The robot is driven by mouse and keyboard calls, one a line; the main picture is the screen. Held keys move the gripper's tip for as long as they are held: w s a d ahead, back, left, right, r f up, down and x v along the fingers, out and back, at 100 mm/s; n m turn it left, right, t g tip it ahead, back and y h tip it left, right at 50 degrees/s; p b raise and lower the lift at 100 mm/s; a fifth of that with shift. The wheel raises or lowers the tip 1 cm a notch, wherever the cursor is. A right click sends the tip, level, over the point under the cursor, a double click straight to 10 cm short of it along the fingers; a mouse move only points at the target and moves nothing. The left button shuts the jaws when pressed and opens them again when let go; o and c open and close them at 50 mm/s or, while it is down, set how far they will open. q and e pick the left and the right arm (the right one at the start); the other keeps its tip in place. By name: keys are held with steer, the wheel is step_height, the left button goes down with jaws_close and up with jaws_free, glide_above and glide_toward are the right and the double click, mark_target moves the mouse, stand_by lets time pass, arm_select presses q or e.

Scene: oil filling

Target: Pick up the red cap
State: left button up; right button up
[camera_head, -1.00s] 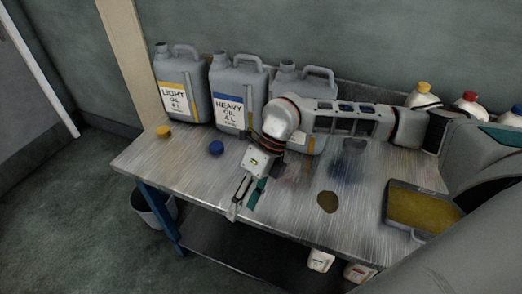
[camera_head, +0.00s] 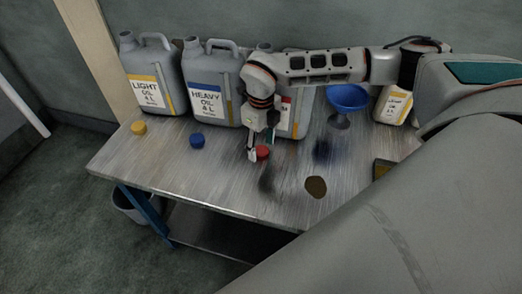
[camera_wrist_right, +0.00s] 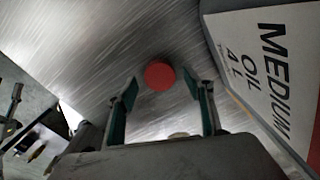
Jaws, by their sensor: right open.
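The red cap (camera_head: 263,153) lies on the metal table in front of the third grey jug, partly hidden by my right gripper in the head view. My right gripper (camera_head: 262,152) points down at the cap. In the right wrist view the red cap (camera_wrist_right: 159,76) sits just beyond the fingertips and between them, and the right gripper (camera_wrist_right: 160,88) is open with nothing held. The medium oil jug (camera_wrist_right: 265,75) stands close on the right there; in the head view this jug (camera_head: 292,121) is mostly behind my right arm. My left gripper is not in view.
A light oil jug (camera_head: 151,80) and a heavy oil jug (camera_head: 209,91) stand at the back left. A yellow cap (camera_head: 139,128) and a blue cap (camera_head: 197,140) lie before them. A blue funnel (camera_head: 348,98) and a small bottle (camera_head: 393,106) are at right.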

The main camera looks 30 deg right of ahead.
steer(key=shift+f, duration=0.8)
steer(key=c, duration=0.8)
steer(key=shift+o, duration=0.2)
steer(key=shift+r, duration=0.1)
